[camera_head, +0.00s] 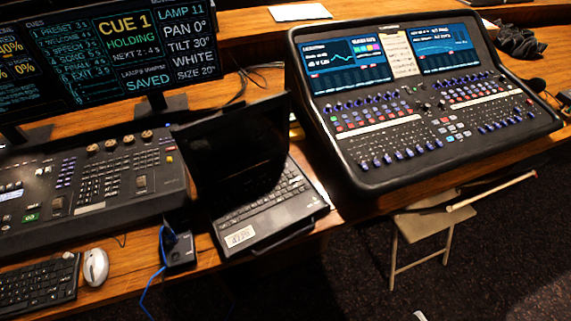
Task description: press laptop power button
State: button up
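A black laptop (268,208) stands open on the wooden desk, left of the big mixing console. Its screen (238,148) is dark and tilted, and it partly covers the far left of the keyboard deck. A pale label (239,236) is on the front left of the deck. I cannot make out a power button at this size. My gripper does not show in this view.
The mixing console (430,170) stands close to the laptop's right. A lighting desk (85,190) and cue monitor (110,50) are at left. A small black box (178,247) with blue cable sits by the laptop's front left corner. A folding chair (422,225) stands below the console.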

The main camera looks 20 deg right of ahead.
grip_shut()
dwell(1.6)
